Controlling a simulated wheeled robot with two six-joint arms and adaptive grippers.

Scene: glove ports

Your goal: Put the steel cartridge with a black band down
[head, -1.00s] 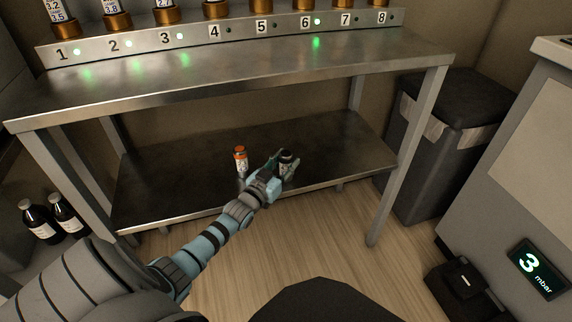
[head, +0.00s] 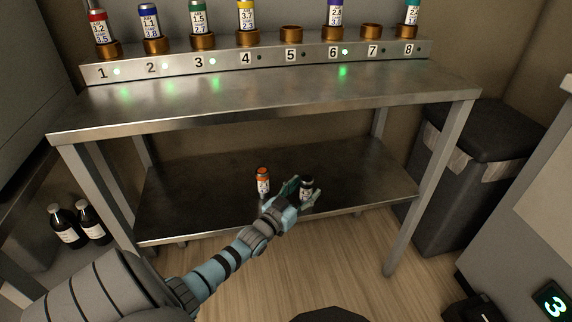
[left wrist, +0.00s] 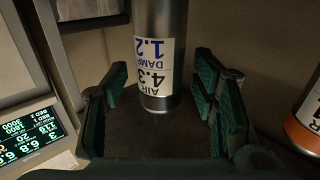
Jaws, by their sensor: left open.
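The steel cartridge with a black band (head: 306,188) stands upright on the lower shelf (head: 365,180) of the steel bench. My left gripper (head: 304,193) is open, with one finger on each side of this cartridge. In the left wrist view the cartridge (left wrist: 160,50) shows between the spread fingers, with gaps on both sides. Its label reads AIR 4.3, DAMP 1.2, upside down. My right gripper is not in view.
An orange-banded cartridge (head: 263,181) stands just left of my gripper. Above, a numbered rack (head: 270,57) holds several cartridges; sockets 5 and 7 look empty. A black bin (head: 450,190) stands right of the bench, dark bottles (head: 65,228) left. The lower shelf's right part is clear.

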